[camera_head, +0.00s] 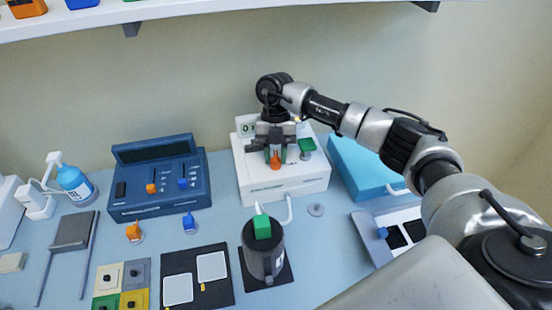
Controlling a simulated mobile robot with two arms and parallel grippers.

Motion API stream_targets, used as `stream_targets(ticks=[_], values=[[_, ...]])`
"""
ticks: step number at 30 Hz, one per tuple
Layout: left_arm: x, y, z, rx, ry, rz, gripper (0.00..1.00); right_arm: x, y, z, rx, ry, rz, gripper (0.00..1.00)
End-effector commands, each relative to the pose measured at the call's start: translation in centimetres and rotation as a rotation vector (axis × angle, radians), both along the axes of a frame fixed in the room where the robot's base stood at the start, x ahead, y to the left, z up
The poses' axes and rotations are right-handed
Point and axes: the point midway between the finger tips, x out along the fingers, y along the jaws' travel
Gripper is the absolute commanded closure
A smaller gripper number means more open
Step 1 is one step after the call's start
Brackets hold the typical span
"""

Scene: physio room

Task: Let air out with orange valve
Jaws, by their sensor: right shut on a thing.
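The orange valve (275,161) stands on top of a white box-shaped device (282,187) at the back middle of the table. My right gripper (275,152) points down over the device and is shut on the orange valve, with a finger on either side of it. A green knob (306,146) sits on the same device, just right of the gripper. A small display (247,129) shows at the device's back left, partly hidden by the gripper. My left gripper is not in view.
A dark grey cylinder (262,255) with a green top stands in front, joined by a white hose. A blue console (160,180) with sliders is at the left, a light blue box (360,170) at the right. A white shelf (200,12) runs overhead.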

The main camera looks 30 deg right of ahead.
Motion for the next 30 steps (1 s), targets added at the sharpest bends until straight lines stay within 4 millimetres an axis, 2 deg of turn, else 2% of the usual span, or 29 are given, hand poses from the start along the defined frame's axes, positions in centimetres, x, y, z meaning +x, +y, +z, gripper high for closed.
stream_targets(ticks=[3,12,30], values=[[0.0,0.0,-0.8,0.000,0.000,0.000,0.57,0.2,0.0,0.1,0.000,-0.007,0.081,0.95],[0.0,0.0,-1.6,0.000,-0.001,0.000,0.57,0.2,0.0,0.2,0.000,-0.007,0.213,0.95],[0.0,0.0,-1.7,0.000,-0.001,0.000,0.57,0.2,0.0,0.3,0.001,-0.006,0.251,0.95]])
